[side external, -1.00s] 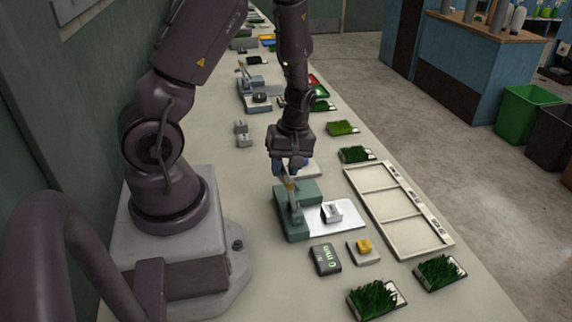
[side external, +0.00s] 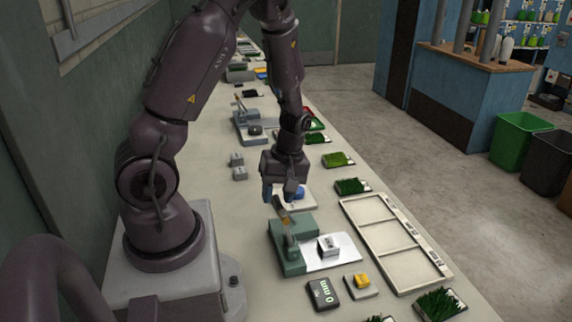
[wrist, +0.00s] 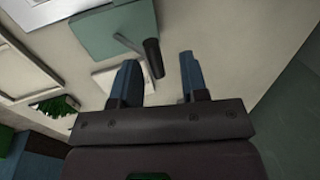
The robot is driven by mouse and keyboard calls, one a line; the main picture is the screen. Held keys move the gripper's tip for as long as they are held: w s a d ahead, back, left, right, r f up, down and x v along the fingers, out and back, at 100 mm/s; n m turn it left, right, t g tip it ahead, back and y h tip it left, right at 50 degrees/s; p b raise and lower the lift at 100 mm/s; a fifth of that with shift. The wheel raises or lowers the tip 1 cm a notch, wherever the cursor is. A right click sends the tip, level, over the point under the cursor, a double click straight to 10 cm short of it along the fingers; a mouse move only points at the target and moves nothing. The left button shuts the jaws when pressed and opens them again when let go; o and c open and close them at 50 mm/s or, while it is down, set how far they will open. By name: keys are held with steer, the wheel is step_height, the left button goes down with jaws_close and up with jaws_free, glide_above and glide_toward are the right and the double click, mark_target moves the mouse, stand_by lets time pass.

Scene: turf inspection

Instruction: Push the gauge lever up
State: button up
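In the wrist view the green block (wrist: 112,32) is at the top, and the lever's dark handle (wrist: 153,58) points toward my fingers. My gripper (wrist: 158,78) is open and empty, its two blue fingers apart. The handle end appears between the fingertips in that picture; contact cannot be told. In the side view my gripper (side external: 282,193) is just above and behind the handle.
A dark readout (side external: 323,294) and a yellow button (side external: 362,281) are in front. A pale framed tray (side external: 400,262) lies to the right. Turf samples (side external: 351,187) and another gauge (side external: 250,128) stand farther back.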

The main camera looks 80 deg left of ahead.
mark_target(288, 213)
steer(key=v, duration=1)
steer(key=shift+w+r, duration=0.2)
steer(key=shift+w, duration=0.05)
steer(key=shift+a, duration=0.1)
steer(key=s+d+r+m+t, duration=0.2)
steer(key=d+r+m+t, duration=0.2)
steer(key=d+r+m, duration=0.3)
steer(key=s+d+r+m+t, duration=0.3)
steer(key=d+r+m, duration=0.4)
steer(key=m, duration=0.4)
steer(key=shift+d+r+t, duration=0.35)
steer(key=shift+t, duration=0.15)
